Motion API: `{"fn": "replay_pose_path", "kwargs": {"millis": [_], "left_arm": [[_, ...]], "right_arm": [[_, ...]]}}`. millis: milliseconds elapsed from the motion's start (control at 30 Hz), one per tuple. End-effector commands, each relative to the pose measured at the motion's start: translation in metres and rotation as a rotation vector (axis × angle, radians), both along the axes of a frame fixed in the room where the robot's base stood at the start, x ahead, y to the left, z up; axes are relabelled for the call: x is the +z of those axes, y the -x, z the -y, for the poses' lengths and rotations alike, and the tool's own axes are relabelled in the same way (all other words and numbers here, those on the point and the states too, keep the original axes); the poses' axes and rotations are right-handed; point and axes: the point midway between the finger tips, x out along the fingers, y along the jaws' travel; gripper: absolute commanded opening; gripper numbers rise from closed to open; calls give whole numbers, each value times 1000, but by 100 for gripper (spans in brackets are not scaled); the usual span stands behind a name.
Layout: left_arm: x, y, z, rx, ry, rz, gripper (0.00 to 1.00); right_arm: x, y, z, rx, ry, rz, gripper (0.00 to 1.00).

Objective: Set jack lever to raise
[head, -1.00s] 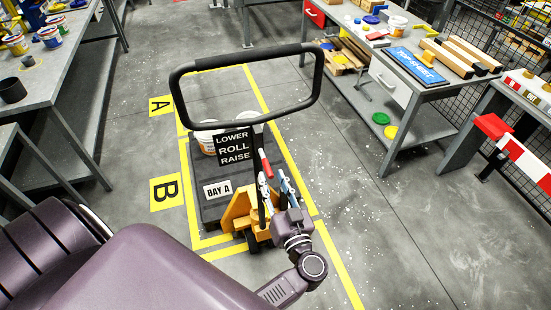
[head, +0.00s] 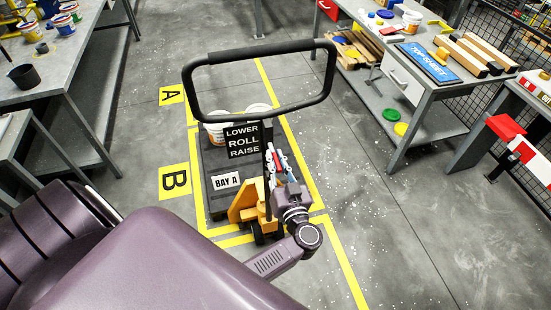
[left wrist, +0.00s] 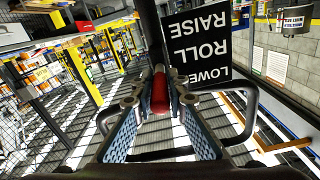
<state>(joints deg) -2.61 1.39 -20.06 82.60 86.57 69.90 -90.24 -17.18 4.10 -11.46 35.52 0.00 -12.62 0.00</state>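The pallet jack's black loop handle (head: 262,53) stands upright in the head view, with a sign (head: 243,140) reading LOWER, ROLL, RAISE below it. The red-tipped jack lever (head: 277,160) is beside the sign's lower right; it is partly hidden there by my gripper. My left gripper (head: 280,162) is at the lever. In the left wrist view, the red lever tip (left wrist: 160,93) lies between the two blue-padded fingers (left wrist: 160,112), with a gap on each side. The fingers are open. The exact lever setting cannot be told. My right gripper is not in view.
The yellow jack body (head: 246,203) sits at a dark pallet (head: 219,205) marked BAY A, carrying white pails (head: 214,131). Workbenches stand left (head: 75,75) and right (head: 433,88). A red-and-white barrier (head: 522,148) is at the far right. Floor right of the jack is clear.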

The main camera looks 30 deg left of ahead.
Motion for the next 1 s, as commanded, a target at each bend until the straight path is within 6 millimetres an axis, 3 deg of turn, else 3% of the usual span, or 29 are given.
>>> {"fn": "replay_pose_path", "kwargs": {"millis": [533,767,1000], "left_arm": [[-7,1,1,0,-22,18,0],[-20,0,1,0,-106,88,0],[-33,-2,-1,0,-221,187,0]], "right_arm": [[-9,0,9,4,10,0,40],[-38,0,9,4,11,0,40],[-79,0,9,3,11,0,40]]}}
